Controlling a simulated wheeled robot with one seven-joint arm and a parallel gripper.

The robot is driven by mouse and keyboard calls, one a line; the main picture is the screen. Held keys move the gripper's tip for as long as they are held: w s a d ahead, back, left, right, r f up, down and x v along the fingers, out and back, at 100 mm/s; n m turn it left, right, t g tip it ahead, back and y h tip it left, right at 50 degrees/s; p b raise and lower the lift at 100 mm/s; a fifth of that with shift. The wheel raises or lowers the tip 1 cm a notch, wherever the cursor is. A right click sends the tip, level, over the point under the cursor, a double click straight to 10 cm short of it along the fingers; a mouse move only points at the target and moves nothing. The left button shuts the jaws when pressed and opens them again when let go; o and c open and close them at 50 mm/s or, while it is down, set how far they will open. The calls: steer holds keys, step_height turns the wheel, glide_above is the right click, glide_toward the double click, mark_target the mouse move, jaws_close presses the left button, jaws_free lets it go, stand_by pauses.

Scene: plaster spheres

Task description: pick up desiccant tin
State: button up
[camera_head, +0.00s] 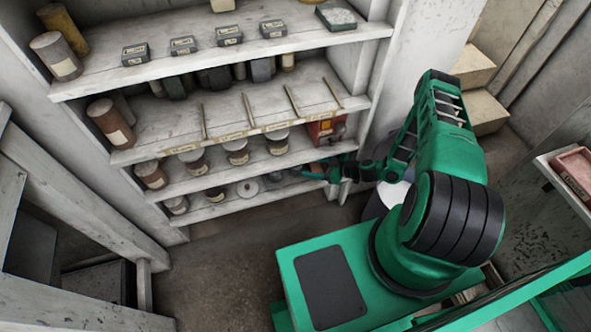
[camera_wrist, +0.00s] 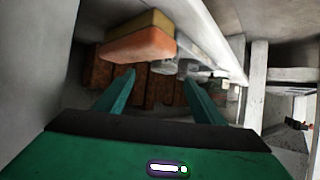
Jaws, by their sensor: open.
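No readable label marks the desiccant tin. A small grey tin-like thing (camera_head: 275,176) lies near the right end of the bottom shelf in the head view, left of my gripper (camera_head: 312,174). In the wrist view a pale grey round thing (camera_wrist: 164,67) shows just beyond my gripper (camera_wrist: 158,78), between the fingertips; it may be the same one. The two green fingers are apart with nothing held between them. I cannot tell the exact gap to the grey thing.
The shelf unit (camera_head: 225,203) stands ahead. A white disc (camera_head: 247,188) lies left of the grey thing. Several dark-lidded jars (camera_head: 237,152) stand on the shelf above, beside a red box (camera_head: 325,131). In the wrist view an orange block (camera_wrist: 137,45) sits close above the fingers.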

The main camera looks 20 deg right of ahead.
mark_target(301, 168)
steer(key=shift+s+a+x, duration=0.1)
steer(key=shift+a+x, duration=0.05)
steer(key=shift+x, duration=1.3)
steer(key=shift+s+a+x, duration=0.1)
steer(key=shift+a+x, duration=0.1)
steer(key=shift+x, duration=1.25)
steer(key=shift+r, duration=0.15)
steer(key=shift+c, duration=0.3)
steer(key=c, duration=1.2)
steer(key=shift+o, duration=0.2)
